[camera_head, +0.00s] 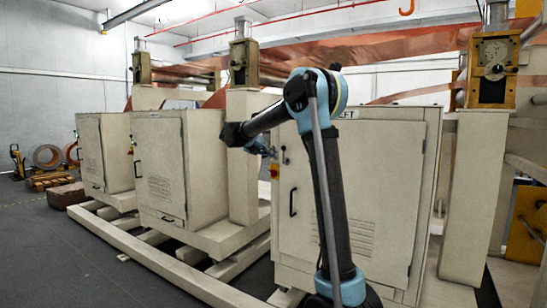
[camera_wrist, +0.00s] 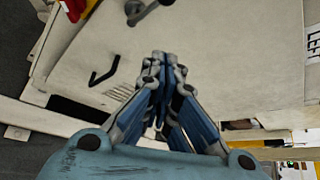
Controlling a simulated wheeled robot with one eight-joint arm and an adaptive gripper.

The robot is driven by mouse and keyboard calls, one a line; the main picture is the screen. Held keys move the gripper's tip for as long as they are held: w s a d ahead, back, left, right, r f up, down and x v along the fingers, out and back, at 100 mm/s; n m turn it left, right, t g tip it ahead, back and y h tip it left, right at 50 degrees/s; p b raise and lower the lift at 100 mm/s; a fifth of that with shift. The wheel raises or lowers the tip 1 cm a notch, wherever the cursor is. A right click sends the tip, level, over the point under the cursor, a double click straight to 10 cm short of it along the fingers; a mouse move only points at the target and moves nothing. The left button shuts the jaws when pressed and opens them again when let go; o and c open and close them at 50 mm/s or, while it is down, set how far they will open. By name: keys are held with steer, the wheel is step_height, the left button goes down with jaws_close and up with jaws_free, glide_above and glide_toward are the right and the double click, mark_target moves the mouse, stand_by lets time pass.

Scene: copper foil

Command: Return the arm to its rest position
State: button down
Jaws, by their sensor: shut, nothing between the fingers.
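In the wrist view my gripper (camera_wrist: 155,62) is shut, its blue and grey fingers together with nothing between them. It points toward the beige cabinet door (camera_wrist: 225,50), apparently without touching it, though the gap is hard to judge. In the head view my arm rises at centre right and bends back left at a blue elbow. My gripper is small and partly hidden there, in front of the large beige cabinet (camera_head: 380,190). A black door handle (camera_wrist: 105,68) is left of the fingers in the wrist view, and it also shows in the head view (camera_head: 293,198).
A grey lever (camera_wrist: 148,10) and a red-and-yellow switch (camera_wrist: 75,8) are close to my gripper. Two more beige cabinets (camera_head: 160,165) stand left on pale floor beams (camera_head: 150,262). Copper foil (camera_head: 400,48) runs overhead. Open dark floor (camera_head: 40,240) lies at far left.

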steer(key=s+d+f+m+g+y, duration=0.15)
steer(key=s+d+f+m, duration=0.3)
steer(key=s, duration=0.55)
steer(key=s+d+f+m+g+y, duration=0.1)
steer(key=s+d+f+m+y, duration=0.15)
steer(key=s+d+m, duration=0.5)
steer(key=s+d+f+m+g+y, duration=0.1)
steer(key=s+d+f+m+g, duration=0.25)
steer(key=s, duration=0.75)
steer(key=s+a+f+m+y, duration=0.2)
steer(key=s+f+m+y, duration=0.1)
steer(key=s+f+m, duration=0.5)
steer(key=s+a+f+m+y, duration=0.2)
steer(key=s+f+m, duration=0.7)
steer(key=s+f, duration=0.4)
steer(key=s, duration=0.3)
steer(key=shift+t+y, duration=0.3)
steer(key=shift+y, duration=0.1)
steer(key=shift+f, duration=0.1)
steer(key=shift+w+f, duration=0.2)
steer(key=shift+w, duration=0.2)
